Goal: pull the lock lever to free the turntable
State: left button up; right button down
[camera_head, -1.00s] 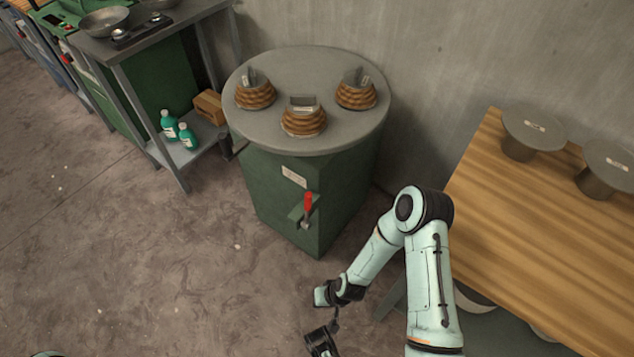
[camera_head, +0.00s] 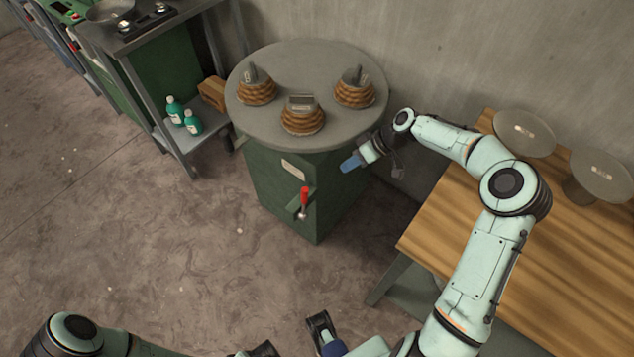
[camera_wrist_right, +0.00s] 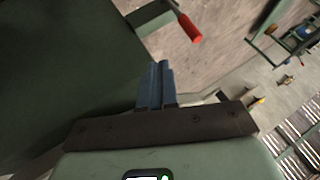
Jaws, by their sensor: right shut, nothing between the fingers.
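The lock lever, with a red handle (camera_head: 304,196), sits on the front of the green cabinet (camera_head: 272,190) under the round grey turntable (camera_head: 300,56). The handle points up. In the right wrist view the red handle (camera_wrist_right: 190,28) shows at the top, apart from the fingers. My right gripper (camera_head: 350,162) is beside the cabinet's right side, just below the turntable rim, to the right of and above the lever. Its blue fingers (camera_wrist_right: 155,86) are together and empty. Dark and mint arm parts show at the bottom edge; my left gripper's jaws are not clear there.
Three coiled brown bowls with grey blocks (camera_head: 302,118) stand on the turntable. A wooden table (camera_head: 530,250) with round grey stands (camera_head: 524,132) is at the right, under my right arm. A metal bench (camera_head: 185,20) with green bottles below (camera_head: 175,111) is at the left. Floor before the cabinet is open.

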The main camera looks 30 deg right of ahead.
jog(key=shift+f, duration=0.1)
jog(key=b, duration=0.1)
send_near(304, 204)
jog(key=w+f, duration=0.2)
jog(key=w, duration=0.2)
pick_arm(q)
jog(key=shift+w+f, duration=0.2)
jog(key=shift+f, duration=0.35)
pick_arm(e)
jog(key=shift+a+f, duration=0.15)
jog(key=shift+a, duration=0.25)
